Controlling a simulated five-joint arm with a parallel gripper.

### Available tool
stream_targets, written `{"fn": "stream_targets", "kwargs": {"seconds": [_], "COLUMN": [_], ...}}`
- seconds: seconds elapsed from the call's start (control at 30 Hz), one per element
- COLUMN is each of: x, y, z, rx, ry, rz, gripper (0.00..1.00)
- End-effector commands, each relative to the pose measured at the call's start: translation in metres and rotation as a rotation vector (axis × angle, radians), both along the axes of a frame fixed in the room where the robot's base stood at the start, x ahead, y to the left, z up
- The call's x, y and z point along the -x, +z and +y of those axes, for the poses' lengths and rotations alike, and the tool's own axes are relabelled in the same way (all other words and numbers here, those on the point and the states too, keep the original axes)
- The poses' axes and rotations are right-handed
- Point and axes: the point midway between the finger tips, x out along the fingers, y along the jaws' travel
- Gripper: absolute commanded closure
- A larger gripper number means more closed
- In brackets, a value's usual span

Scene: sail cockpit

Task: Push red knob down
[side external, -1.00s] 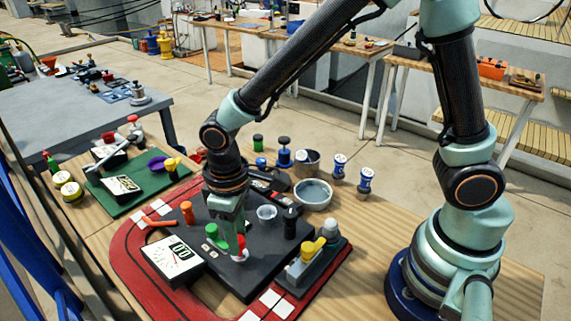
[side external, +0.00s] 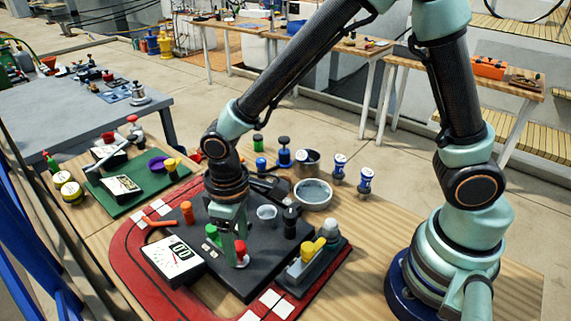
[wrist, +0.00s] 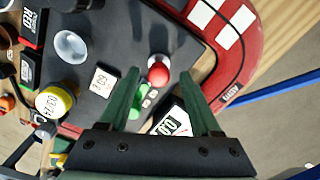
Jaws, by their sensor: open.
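The red knob (side external: 240,247) stands on a white base on the dark panel (side external: 235,284), in front of the gripper in the side view. In the wrist view the red knob (wrist: 158,72) lies just beyond the fingertips, between their lines. My gripper (side external: 228,258) points down over the panel, its fingers beside the red knob; it also shows in the wrist view (wrist: 160,78), open with two green fingers spread and nothing between them. I cannot tell whether a finger touches the knob.
A green knob (side external: 212,232) and a gauge box (side external: 173,261) stand left of the red knob. A yellow handle (side external: 313,248) is to the right. An orange knob (side external: 187,212) and a black knob (side external: 291,221) stand farther back. A red board (side external: 125,262) surrounds the panel.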

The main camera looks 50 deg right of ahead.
Motion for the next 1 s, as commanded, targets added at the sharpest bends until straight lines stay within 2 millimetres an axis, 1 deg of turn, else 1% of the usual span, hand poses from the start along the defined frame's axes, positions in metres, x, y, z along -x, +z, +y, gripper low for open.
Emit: {"fn": "stream_targets", "kwargs": {"seconds": [0.3, 0.5, 0.6, 0.7, 1.0], "x": [-0.001, -0.001, -0.001, 0.0, 0.0], "y": [0.062, 0.096, 0.106, 0.111, 0.113], "z": [0.001, 0.001, 0.001, 0.001, 0.001], "rx": [-0.004, -0.003, -0.002, -0.002, -0.001], "ry": [0.001, 0.001, 0.002, 0.002, 0.002], "rz": [-0.008, -0.006, -0.004, -0.004, -0.002], "gripper": [0.36, 0.36, 0.36, 0.36, 0.36]}}
